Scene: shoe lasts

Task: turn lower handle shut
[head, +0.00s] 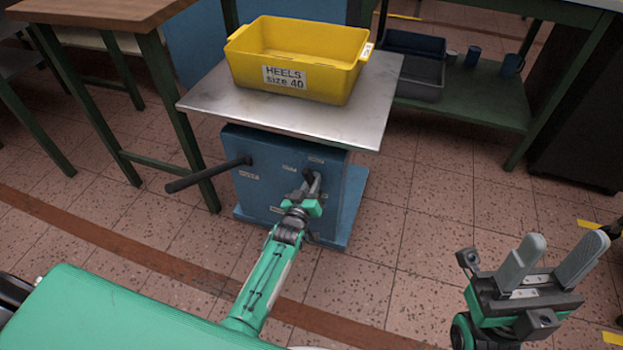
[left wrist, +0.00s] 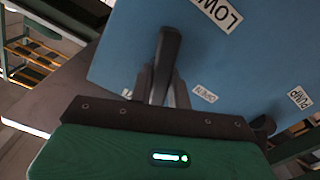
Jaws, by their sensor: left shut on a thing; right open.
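The lower handle (left wrist: 168,50) is a short dark lever on the front of the blue lift-table body (head: 265,190). In the left wrist view it stands just below a label beginning "LOW", partly cut off. My left gripper (head: 309,188) is shut on this handle, and its fingers (left wrist: 163,88) lie on both sides of it. A smaller label (left wrist: 205,93), hard to read, is right of the fingers. The handle's end is hidden by the gripper. My right gripper (head: 548,262) is open and empty at the lower right, away from the lift table.
A black pump lever (head: 205,176) sticks out left from the blue body. A yellow "HEELS size 40" crate (head: 300,60) stands on the metal top (head: 205,100). Green-legged benches stand left and right. The tiled floor right of the lift table is clear.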

